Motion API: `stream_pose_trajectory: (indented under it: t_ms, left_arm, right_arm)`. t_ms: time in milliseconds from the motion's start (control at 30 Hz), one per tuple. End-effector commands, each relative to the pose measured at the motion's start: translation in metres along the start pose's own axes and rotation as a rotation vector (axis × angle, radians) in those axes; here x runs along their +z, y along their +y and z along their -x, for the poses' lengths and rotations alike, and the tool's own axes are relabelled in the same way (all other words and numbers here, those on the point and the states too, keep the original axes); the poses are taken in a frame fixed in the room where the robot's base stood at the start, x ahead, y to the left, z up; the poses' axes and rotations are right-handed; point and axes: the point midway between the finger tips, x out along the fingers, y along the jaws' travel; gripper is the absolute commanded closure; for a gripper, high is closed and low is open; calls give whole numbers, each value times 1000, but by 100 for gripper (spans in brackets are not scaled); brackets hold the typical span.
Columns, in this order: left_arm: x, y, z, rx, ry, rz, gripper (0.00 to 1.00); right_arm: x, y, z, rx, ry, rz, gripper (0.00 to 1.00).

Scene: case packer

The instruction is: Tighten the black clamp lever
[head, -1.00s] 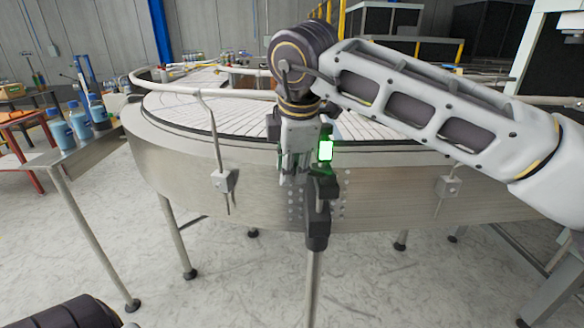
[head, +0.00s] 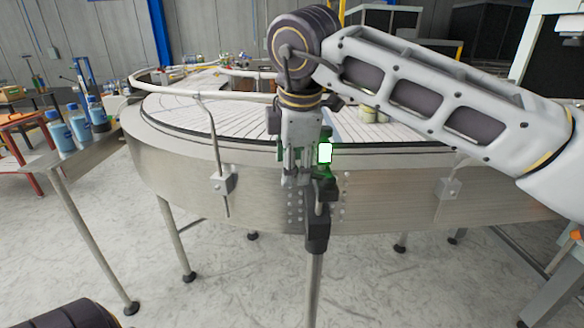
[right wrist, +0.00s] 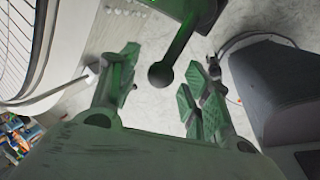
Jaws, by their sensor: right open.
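The clamp lever (right wrist: 178,48) shows in the right wrist view as a dark, green-tinted arm ending in a round knob. The knob lies between the two spread fingers of my right gripper (right wrist: 160,92), with a visible gap on each side. The lever itself is hard to make out there, beside the gripper. My left gripper is out of view.
Blue bottles (head: 80,128) stand on a side table at left. The floor in front is clear.

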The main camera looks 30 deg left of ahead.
Motion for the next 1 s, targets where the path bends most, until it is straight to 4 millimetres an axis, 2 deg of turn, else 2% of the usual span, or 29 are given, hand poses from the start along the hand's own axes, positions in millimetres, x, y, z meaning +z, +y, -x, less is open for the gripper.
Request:
stream_pose_trajectory:
  t_ms: [600,800,1000]
  left_arm:
    - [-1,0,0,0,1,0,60]
    - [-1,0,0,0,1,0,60]
    - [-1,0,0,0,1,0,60]
  right_arm:
    - [1,1,86,3,-1,-1,52]
    - [1,0,99,2,-1,-1,52]
    - [1,0,101,1,-1,-1,52]
